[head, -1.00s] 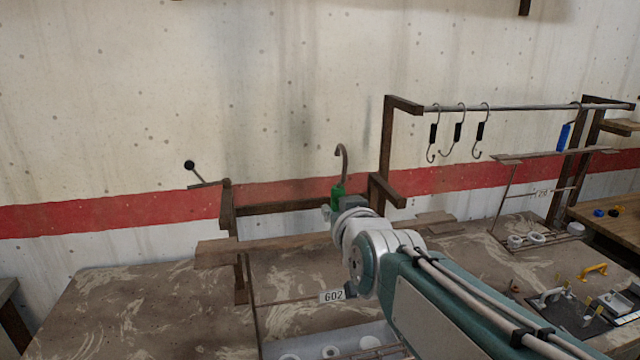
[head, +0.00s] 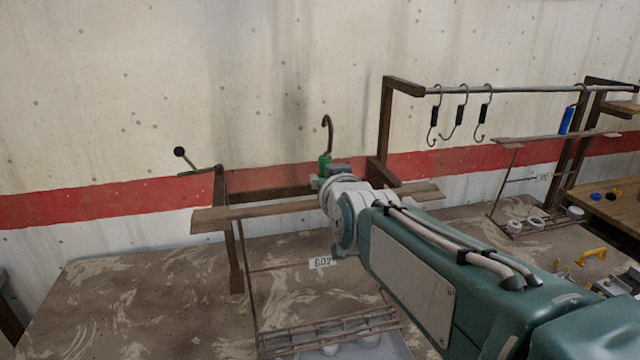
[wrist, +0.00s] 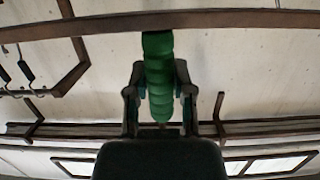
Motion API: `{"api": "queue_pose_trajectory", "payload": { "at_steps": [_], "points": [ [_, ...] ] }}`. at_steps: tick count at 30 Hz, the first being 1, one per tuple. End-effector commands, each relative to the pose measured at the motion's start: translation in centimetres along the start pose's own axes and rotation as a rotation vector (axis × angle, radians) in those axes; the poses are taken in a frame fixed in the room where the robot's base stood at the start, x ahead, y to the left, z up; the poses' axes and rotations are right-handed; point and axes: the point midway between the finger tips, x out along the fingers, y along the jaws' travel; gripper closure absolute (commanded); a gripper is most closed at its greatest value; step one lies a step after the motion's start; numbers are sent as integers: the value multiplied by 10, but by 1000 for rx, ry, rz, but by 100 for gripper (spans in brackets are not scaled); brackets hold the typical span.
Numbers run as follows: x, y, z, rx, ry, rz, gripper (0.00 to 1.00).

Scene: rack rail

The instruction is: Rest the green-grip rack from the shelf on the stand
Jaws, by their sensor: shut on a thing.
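The green-grip rack has a dark hook on top, a green grip (head: 325,164), a long brown bar (head: 270,209), thin side wires, a white 602 tag and a wire tray (head: 330,331) below. My gripper (head: 328,180) is shut on the green grip; the wrist view shows the grip (wrist: 159,75) between both fingers (wrist: 158,95). The rack is upright. The stand (head: 285,193) is a dark brown frame with a crossbar and two forward arms. The rack's bar spans across the front of these arms, close to their height; I cannot tell if they touch.
A rail (head: 530,89) on the right holds several black-grip hooks (head: 461,116) and a blue-grip rack (head: 566,121). A black-knobbed lever (head: 180,152) sticks out left of the stand. The mottled table (head: 110,310) is bare at left. Yellow-handled items (head: 592,256) lie at right.

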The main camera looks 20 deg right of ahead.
Motion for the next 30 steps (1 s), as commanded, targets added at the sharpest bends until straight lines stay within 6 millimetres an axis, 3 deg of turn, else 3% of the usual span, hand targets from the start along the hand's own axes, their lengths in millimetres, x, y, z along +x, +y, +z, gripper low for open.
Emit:
{"api": "queue_pose_trajectory", "payload": {
  "at_steps": [30],
  "points": [
    [58, 0, -12, 0, 2, 0, 100]
  ]
}}
